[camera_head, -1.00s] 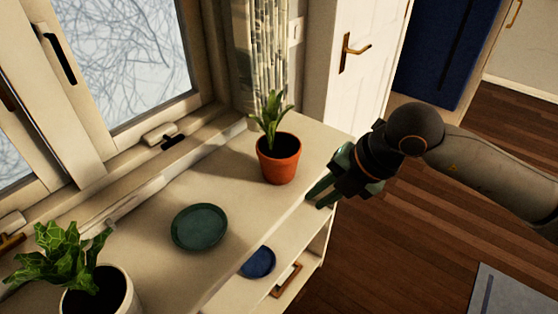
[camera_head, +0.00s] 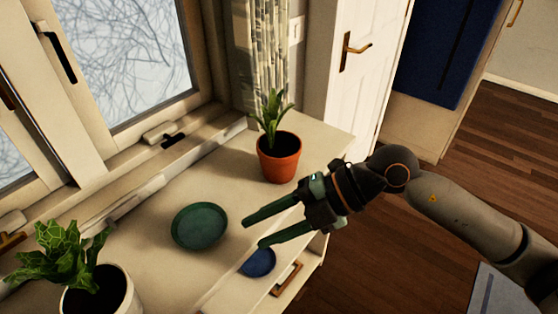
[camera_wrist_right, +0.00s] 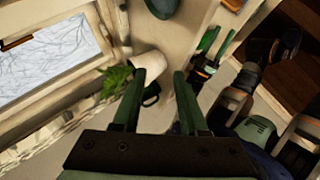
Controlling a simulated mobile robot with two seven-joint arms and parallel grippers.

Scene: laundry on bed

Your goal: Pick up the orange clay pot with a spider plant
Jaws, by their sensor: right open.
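The orange clay pot (camera_head: 279,160) with a green, long-leaved plant (camera_head: 272,112) stands upright on the white shelf top near its far end. My right gripper (camera_head: 255,233) is open and empty. In the head view its fingers point left, below the pot in the picture, and do not touch it. The right wrist view shows its two green fingers (camera_wrist_right: 160,75) apart, and the orange pot is not in that view. My left gripper (camera_wrist_right: 217,42) shows only in the right wrist view, with its two fingers apart.
A green plate (camera_head: 200,227) lies on the shelf top (camera_head: 150,235), left of my right gripper. A white pot (camera_head: 130,305) with a leafy plant stands at the lower left. A blue dish (camera_head: 259,263) and a wooden frame (camera_head: 287,280) are on lower levels. The window is behind.

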